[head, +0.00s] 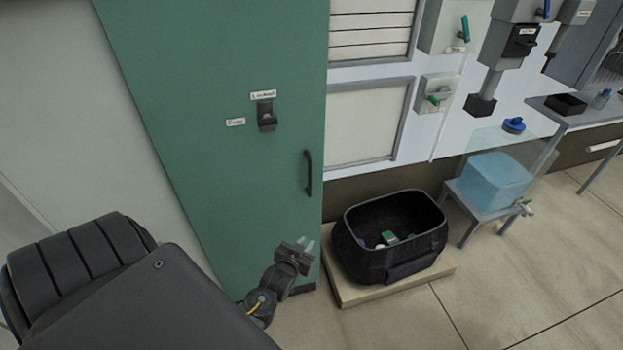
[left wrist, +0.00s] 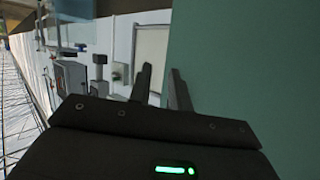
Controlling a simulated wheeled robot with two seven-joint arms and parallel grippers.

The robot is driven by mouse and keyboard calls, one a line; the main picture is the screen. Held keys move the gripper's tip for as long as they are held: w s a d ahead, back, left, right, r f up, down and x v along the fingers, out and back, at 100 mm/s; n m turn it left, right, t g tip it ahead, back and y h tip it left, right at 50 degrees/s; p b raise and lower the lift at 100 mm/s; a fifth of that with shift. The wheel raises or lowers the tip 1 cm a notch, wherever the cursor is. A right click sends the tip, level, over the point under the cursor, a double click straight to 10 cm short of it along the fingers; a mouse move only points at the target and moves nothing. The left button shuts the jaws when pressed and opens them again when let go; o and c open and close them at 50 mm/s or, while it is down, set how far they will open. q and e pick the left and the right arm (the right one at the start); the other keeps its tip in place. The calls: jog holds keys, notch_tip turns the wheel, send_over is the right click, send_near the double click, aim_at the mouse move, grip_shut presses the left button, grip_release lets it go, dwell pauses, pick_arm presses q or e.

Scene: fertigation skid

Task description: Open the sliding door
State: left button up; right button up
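The sliding door is a tall green panel (head: 215,130) at the left of the head view, with a black vertical bar handle (head: 308,173) near its right edge. The green surface also fills the right of the left wrist view (left wrist: 245,70). My left gripper (head: 306,245) is low in front of the door's lower right part, below the handle and apart from it. Its two fingers (left wrist: 161,88) stand apart with nothing between them. The handle does not show in the left wrist view. My right gripper is in neither view.
A black open bag (head: 390,240) with small items sits on a low wooden platform (head: 440,278) right of the door. A stand with a blue tank (head: 493,182) is farther right. A black holder (head: 266,116) and labels are on the door. The floor (head: 510,280) at right is clear.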

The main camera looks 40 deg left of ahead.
aim_at(309, 176)
pick_arm(q)
jog(key=w+a+r+n+t+y, duration=0.1)
jog(key=a+r+t+y, duration=0.1)
jog(key=r, duration=0.6)
jog(key=w+a+r+n+t+y, duration=0.1)
jog(key=a+r, duration=0.1)
jog(key=r, duration=0.7)
jog(key=p+x, duration=0.1)
jog(key=x, duration=0.9)
jog(key=shift+w, duration=0.45)
grip_shut()
